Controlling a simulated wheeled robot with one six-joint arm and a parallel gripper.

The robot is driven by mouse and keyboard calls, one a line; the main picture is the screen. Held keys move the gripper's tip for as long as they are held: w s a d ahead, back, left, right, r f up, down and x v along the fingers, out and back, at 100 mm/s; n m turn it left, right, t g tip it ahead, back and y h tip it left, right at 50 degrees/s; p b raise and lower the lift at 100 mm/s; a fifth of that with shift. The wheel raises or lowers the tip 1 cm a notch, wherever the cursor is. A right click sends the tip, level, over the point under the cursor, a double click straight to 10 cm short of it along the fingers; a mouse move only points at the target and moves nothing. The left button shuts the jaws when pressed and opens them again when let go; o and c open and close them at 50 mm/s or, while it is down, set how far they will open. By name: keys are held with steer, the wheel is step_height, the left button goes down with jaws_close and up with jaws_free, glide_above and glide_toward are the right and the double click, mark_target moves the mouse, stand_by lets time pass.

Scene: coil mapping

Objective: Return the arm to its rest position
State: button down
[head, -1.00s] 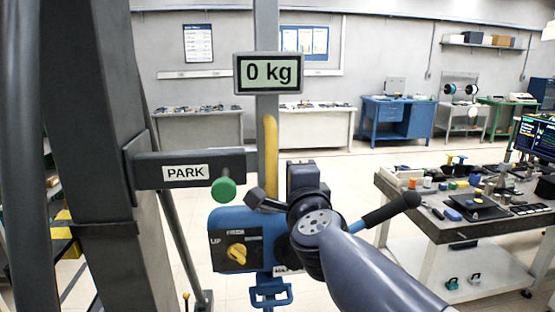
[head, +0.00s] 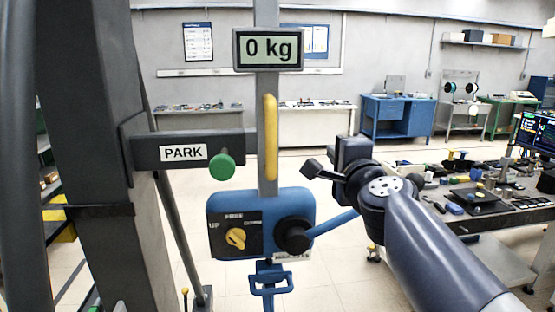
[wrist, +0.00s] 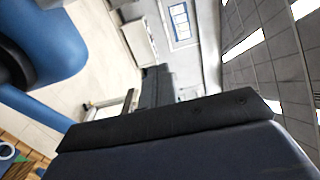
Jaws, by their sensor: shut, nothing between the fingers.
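My arm reaches in from the lower right of the head view. My gripper (head: 314,169) is at its upper left end, small and dark, in the air above and right of the blue control box (head: 226,203) and apart from it. In the wrist view my gripper (wrist: 157,85) shows as dark shut fingers with nothing held. The control box has a yellow selector knob (head: 236,238) and a black hub (head: 294,235) with a blue lever (head: 336,222). The lever's outer end is hidden behind my arm.
A PARK bar (head: 230,145) with a green knob (head: 222,167) stands at left. A display (head: 268,49) reads 0 kg above a yellow handle (head: 271,137). A cluttered workbench (head: 500,212) stands right, behind my arm. Open floor lies behind the box.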

steer(key=shift+w+d+b, duration=0.15)
steer(key=shift+d+b, duration=0.1)
steer(key=shift+d, duration=0.65)
steer(key=shift+w+d+b, duration=0.1)
steer(key=shift+d+b, duration=0.15)
steer(key=shift+d, duration=0.6)
steer(key=shift+f, duration=0.15)
